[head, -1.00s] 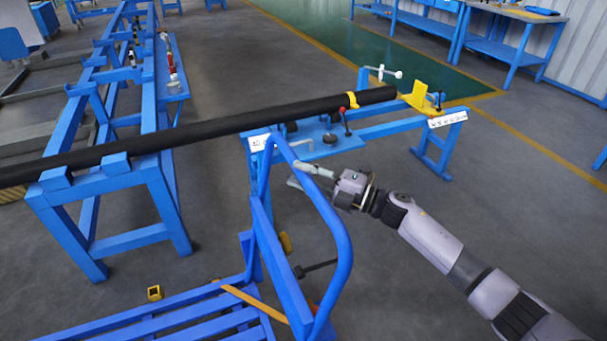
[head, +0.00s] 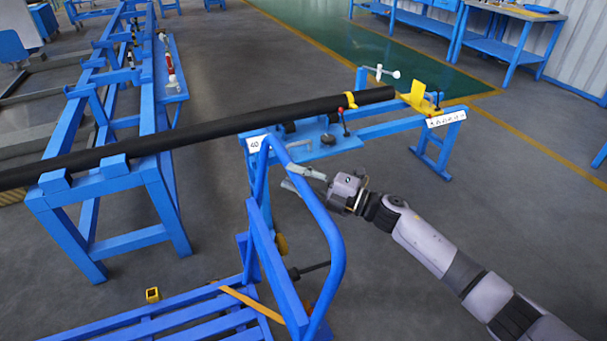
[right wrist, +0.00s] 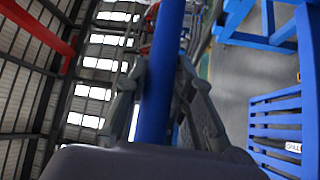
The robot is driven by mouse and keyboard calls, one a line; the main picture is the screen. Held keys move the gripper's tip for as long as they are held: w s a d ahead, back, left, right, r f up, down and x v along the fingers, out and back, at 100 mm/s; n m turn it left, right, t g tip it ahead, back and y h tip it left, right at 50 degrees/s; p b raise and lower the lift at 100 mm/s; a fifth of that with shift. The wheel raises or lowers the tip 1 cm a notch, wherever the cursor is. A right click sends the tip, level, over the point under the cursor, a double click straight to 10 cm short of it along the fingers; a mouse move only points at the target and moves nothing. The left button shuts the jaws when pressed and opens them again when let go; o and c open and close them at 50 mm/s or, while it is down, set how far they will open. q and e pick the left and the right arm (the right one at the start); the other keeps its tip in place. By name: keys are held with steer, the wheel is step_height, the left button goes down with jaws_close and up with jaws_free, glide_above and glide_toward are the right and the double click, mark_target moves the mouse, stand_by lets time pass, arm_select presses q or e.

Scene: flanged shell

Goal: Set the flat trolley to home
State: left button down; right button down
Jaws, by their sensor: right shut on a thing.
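The flat trolley has a slatted blue bed (head: 195,325) at the bottom of the head view and a tall bent-tube push handle (head: 338,262). My right gripper (head: 303,178) is at the upper part of this handle. In the right wrist view the blue handle tube (right wrist: 160,95) runs between the two fingers of the right gripper (right wrist: 165,75), which are shut on it. Part of the bed is cut off by the lower edge of the head view. My left gripper is not in view.
A long black pipe (head: 220,125) lies across blue stands beyond the trolley. A blue fixture bench (head: 375,132) with a yellow stop (head: 418,97) stands just past the handle. A small yellow block (head: 152,294) sits by the bed. Open grey floor lies to the right.

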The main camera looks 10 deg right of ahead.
steer(key=s+a+p, duration=0.1)
steer(key=s+a, duration=0.1)
steer(key=a, duration=1.1)
steer(key=s+a+p, duration=0.1)
steer(key=s+a, duration=0.2)
steer(key=a, duration=1)
steer(key=shift+s+a+g, duration=0.25)
steer(key=shift+a+g, duration=0.05)
steer(key=shift+a, duration=0.1)
steer(key=c, duration=1.5)
jaws_free()
steer(key=shift+o, duration=0.7)
